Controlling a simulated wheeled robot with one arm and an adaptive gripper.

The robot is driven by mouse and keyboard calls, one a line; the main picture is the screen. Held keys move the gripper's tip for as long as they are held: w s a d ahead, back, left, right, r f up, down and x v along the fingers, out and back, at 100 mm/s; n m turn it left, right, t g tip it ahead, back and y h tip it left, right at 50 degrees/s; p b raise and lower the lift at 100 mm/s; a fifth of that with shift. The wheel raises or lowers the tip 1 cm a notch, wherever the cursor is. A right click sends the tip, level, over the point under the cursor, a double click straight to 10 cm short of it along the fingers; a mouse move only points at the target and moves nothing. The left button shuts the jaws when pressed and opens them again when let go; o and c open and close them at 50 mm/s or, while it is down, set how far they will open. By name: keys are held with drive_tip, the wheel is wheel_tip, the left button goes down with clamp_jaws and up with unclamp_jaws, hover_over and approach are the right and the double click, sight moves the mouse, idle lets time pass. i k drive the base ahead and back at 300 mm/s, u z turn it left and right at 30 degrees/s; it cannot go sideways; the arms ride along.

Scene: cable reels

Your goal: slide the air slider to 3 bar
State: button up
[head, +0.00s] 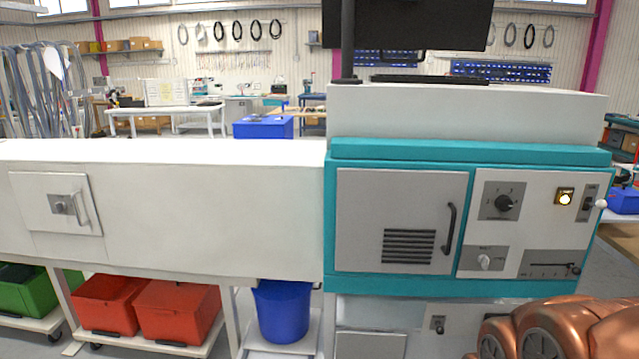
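The air slider is most likely the horizontal slot on a grey plate (540,263) at the lower right of the teal and white machine's control panel. Its dark knob (574,268) sits near the right end of the slot. Small marks run under the slot, but their numbers are too small to read. Copper-coloured links of my arm fill the lower right corner, in front of and below the panel. My gripper's fingers are not in view.
Above the slider are a black rotary knob (504,203), a lit yellow button (565,198) and a lever with a white ball (601,204). A pale knob (484,262) is left of it. A handled door (395,220) is further left. A blue bin (283,312) stands below.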

sight(576, 270)
drive_tip(key=z, duration=1.25)
